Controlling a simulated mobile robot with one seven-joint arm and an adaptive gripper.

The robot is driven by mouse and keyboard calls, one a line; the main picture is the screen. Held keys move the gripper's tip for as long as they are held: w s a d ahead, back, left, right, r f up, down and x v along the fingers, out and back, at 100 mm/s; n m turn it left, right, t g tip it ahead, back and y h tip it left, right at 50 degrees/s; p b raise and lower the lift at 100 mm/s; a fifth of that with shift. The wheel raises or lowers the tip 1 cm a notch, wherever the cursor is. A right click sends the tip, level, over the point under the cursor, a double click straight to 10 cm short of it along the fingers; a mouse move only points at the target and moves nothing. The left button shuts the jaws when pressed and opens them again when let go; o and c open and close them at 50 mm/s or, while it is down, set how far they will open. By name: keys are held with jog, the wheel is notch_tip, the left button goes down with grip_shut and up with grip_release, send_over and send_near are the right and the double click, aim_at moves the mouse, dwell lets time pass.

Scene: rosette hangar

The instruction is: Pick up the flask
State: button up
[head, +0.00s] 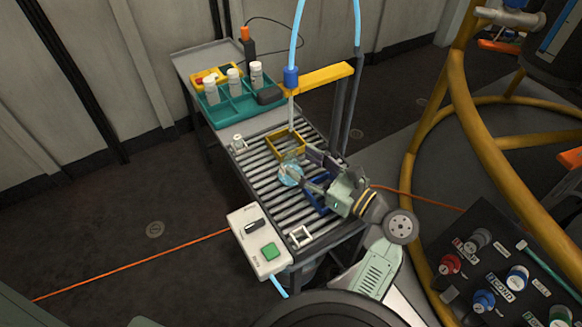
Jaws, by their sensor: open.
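The flask (290,175) appears as a pale blue, rounded, see-through thing on the roller table (262,190). My gripper (299,166) reaches in from the right, with its fingers spread to either side of the flask's right part. The fingers are open, and the near one partly covers the flask. I cannot tell whether either finger touches it.
A yellow frame (287,147) sits just behind the flask, and a blue frame (318,198) lies under my gripper. A teal tray (240,108) with white bottles stands at the back. A yellow beam (318,77) carries a hanging nozzle. A control box (258,243) stands at the front left.

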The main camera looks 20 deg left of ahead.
aim_at(296, 155)
jog(key=x, duration=0.4)
jog(key=shift+w+a+r+p, duration=0.3)
jog(key=shift+r+p, duration=0.05)
jog(key=shift+c, duration=0.6)
grip_shut()
